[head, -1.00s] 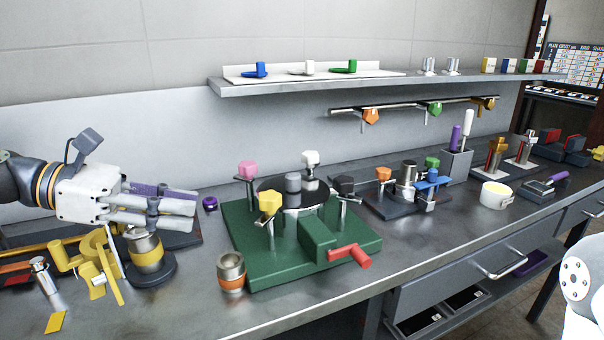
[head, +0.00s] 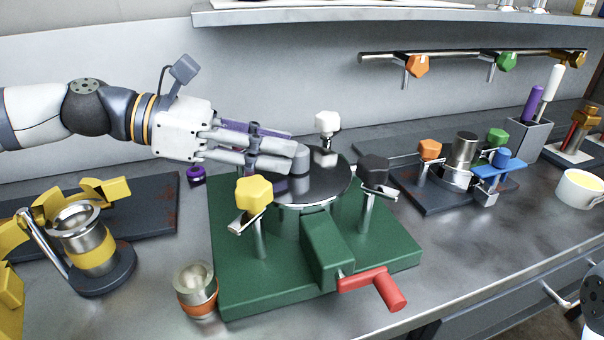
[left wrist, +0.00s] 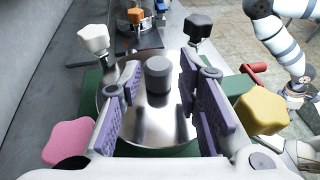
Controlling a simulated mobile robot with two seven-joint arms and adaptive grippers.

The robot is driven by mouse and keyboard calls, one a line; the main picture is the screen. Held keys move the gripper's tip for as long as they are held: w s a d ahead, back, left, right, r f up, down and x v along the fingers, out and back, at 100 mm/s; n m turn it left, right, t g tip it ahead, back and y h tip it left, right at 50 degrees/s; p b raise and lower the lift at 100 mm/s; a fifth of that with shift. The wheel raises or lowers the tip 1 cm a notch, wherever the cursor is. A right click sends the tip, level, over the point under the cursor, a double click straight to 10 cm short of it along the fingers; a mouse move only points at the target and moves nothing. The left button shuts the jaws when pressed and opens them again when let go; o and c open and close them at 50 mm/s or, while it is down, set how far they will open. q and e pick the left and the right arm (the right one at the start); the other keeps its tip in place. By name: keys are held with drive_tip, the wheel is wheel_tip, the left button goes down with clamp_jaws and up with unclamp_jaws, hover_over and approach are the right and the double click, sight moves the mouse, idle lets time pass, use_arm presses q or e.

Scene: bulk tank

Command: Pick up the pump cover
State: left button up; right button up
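The pump cover (head: 330,183) is a round shiny metal disc with a grey upright knob (head: 302,158). It lies on a pump with a green base (head: 240,285). Knobbed clamps stand around it: yellow (head: 254,194), black (head: 374,170), white (head: 327,122) and pink (left wrist: 70,140); the pink one is hidden in the head view. My left gripper (head: 290,150) reaches in from the left over the cover. In the left wrist view its purple-padded fingers (left wrist: 160,72) are apart, with the knob ahead between them and no visible grip. My right gripper is not visible.
A red crank handle (head: 375,285) sticks out at the pump's front. A steel cup with an orange band (head: 196,290) stands at its front left corner. A yellow-banded cup (head: 88,245) is farther left. A smaller fixture (head: 460,170) stands to the right.

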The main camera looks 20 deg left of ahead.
use_arm(q)
drive_tip(key=shift+w+d+f, duration=0.35)
drive_tip(key=shift+d+f, duration=0.15)
drive_tip(key=shift+d, duration=0.1)
drive_tip(key=shift+d+r, duration=0.15)
drive_tip(key=shift+r, duration=0.15)
drive_tip(key=shift+c, duration=0.5)
clamp_jaws()
